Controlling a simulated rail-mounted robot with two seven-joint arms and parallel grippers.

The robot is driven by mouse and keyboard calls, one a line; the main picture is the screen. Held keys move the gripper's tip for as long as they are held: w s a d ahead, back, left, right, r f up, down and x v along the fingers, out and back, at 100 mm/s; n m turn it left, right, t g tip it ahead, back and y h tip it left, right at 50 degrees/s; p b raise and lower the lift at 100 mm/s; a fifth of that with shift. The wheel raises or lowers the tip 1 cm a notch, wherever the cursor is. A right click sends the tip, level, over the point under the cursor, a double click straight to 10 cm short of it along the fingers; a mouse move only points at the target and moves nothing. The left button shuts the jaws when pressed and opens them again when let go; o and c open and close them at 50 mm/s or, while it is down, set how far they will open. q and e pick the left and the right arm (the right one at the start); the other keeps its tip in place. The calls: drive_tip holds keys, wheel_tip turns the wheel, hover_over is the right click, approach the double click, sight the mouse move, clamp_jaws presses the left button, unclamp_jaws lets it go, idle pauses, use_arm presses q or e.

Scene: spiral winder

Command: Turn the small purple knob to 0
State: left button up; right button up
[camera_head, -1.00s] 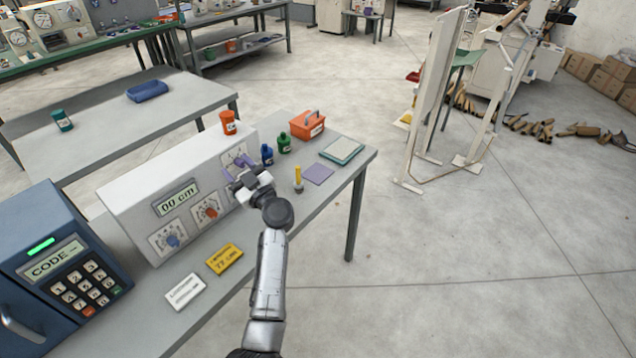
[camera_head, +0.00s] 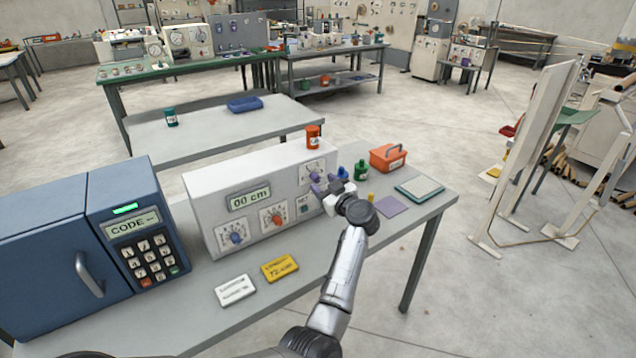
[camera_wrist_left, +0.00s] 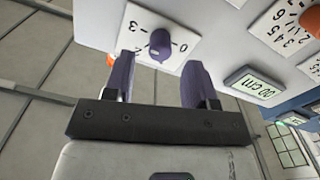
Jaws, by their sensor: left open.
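The small purple knob (camera_wrist_left: 160,44) sits on a white dial plate (camera_wrist_left: 140,22) with black numbers, among them 0 and 3. In the left wrist view, a pale mark on the knob seems to point down and left. My left gripper (camera_wrist_left: 160,66) is open, its two purple fingers on either side of the knob, without clear contact. In the head view, my left gripper (camera_head: 324,184) is at the right end of the white panel box (camera_head: 205,190), in front of the upper-right dial (camera_head: 312,168), partly hiding the knob. My right gripper is not in view.
The panel has a "00 cm" display (camera_head: 250,198), a blue knob (camera_head: 236,238) and an orange knob (camera_head: 276,220). A blue keypad box (camera_head: 145,230) stands left. Yellow (camera_head: 279,268) and white (camera_head: 235,290) cards lie in front.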

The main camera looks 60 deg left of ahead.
sight(318, 179)
use_arm(q)
drive_tip(key=shift+a+b, duration=0.3)
drive_tip(key=shift+a, duration=1.65)
drive_tip(key=c, duration=0.9)
